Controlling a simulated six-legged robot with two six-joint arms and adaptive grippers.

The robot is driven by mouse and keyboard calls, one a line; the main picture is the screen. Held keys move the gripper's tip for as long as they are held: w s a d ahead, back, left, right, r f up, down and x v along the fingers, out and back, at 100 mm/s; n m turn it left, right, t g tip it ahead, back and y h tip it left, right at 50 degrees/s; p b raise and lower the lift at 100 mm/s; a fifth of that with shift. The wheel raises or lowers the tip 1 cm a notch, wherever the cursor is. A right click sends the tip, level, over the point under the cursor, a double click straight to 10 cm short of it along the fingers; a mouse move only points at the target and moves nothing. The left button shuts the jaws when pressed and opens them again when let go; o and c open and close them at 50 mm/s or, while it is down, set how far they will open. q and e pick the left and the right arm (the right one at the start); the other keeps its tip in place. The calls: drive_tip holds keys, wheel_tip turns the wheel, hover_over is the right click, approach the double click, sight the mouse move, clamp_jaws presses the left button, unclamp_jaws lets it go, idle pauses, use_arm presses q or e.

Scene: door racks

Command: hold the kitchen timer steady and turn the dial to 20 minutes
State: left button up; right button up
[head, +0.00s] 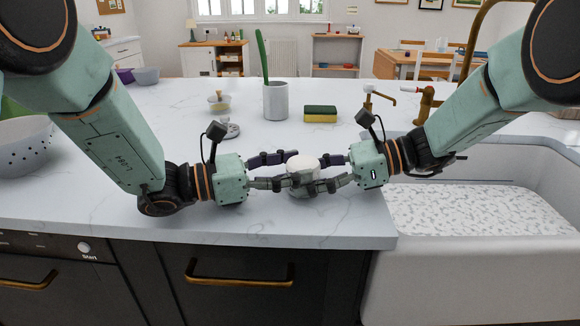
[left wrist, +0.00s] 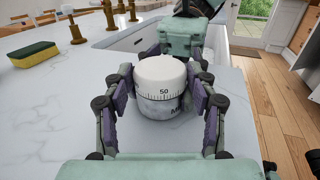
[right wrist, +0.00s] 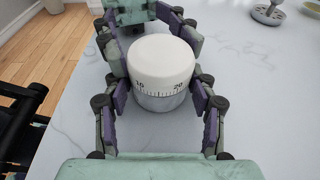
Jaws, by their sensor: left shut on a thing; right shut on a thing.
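The kitchen timer (head: 302,174) is a short white cylinder with a marbled grey base, upright on or just above the marble counter near its front edge. Its white dial top (left wrist: 160,75) shows 50 on the side facing the left wrist view. In the right wrist view the dial (right wrist: 160,62) shows 10 and 20. The pointer mark cannot be made out. My left gripper (head: 286,171) is shut on the timer from the left. My right gripper (head: 322,171) is shut on it from the right. The two grippers face each other, their fingers hiding parts of its sides.
A yellow-green sponge (head: 320,114), a grey cup (head: 276,101) with a green handle and a grey sink strainer (head: 229,130) stand behind. A white sink (head: 470,270) and brass tap (head: 425,105) are at right. A colander (head: 25,146) is at left.

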use_arm(q)
drive_tip(key=m+g, duration=0.1)
drive_tip(key=g, duration=0.1)
drive_tip(key=m+g+h, duration=0.1)
drive_tip(key=m+g, duration=0.1)
drive_tip(key=shift+w+a+g, duration=0.1)
drive_tip(key=shift+w+g, duration=0.2)
drive_tip(key=shift+w, duration=0.1)
drive_tip(key=shift+w+m+g, duration=0.15)
drive_tip(key=shift+m+g, duration=0.5)
drive_tip(key=shift+g, duration=0.4)
drive_tip(key=shift+w+m+g, duration=0.1)
drive_tip(key=shift+m+g, duration=0.55)
drive_tip(key=shift+g, duration=0.7)
drive_tip(key=o, duration=1.2)
drive_tip(key=shift+c, duration=0.2)
drive_tip(key=shift+a, duration=0.1)
drive_tip(key=a, duration=0.4)
drive_tip(key=w+a, duration=0.1)
drive_tip(key=a, duration=0.2)
drive_tip(key=w+a, duration=0.1)
drive_tip(key=a, duration=0.3)
drive_tip(key=shift+a, duration=0.35)
